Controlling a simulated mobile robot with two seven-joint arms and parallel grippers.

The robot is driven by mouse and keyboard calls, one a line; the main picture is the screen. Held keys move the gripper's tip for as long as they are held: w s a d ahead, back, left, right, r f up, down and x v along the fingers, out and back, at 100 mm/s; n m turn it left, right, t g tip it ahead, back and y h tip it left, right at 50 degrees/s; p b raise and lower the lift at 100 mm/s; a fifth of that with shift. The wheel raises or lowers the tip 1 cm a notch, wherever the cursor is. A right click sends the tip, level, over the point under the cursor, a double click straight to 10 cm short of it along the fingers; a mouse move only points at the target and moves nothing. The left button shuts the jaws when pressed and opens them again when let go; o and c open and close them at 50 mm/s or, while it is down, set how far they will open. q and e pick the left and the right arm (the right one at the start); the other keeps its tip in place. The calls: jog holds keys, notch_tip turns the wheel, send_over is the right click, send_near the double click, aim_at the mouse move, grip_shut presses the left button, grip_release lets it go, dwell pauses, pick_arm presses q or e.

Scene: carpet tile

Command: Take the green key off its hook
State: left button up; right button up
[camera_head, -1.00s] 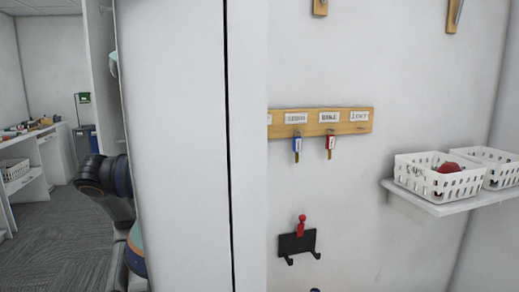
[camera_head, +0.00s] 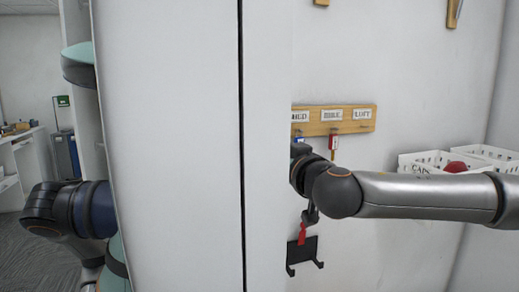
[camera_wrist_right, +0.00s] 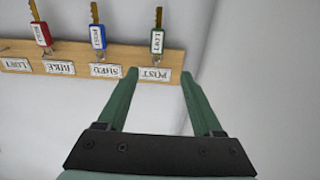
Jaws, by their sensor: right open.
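In the right wrist view, which looks upside down at the rack, the green key (camera_wrist_right: 157,40) hangs at the wooden key rack (camera_wrist_right: 85,50), by the label that seems to read POST. My right gripper (camera_wrist_right: 160,74) is open. Its two green fingers point towards this key, one on each side of the label in the picture, and nothing is between them. The key looks beyond the fingertips. In the head view the rack (camera_head: 350,112) shows only in part. The green key and my right gripper are hidden behind the white cabinet panel and my right arm. My left gripper is out of view.
A blue key (camera_wrist_right: 98,36) hangs beside the green one, then a red key (camera_wrist_right: 42,34). A white cabinet side (camera_head: 170,150) blocks the left of the head view. A dark holder (camera_head: 303,254) is below the rack. White baskets (camera_head: 420,160) stand at the right.

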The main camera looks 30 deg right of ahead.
jog(key=p+x, duration=0.3)
jog(key=x, duration=0.7)
jog(key=shift+d, duration=0.4)
jog(key=shift+s+f, duration=0.1)
jog(key=shift+s, duration=0.05)
grip_shut()
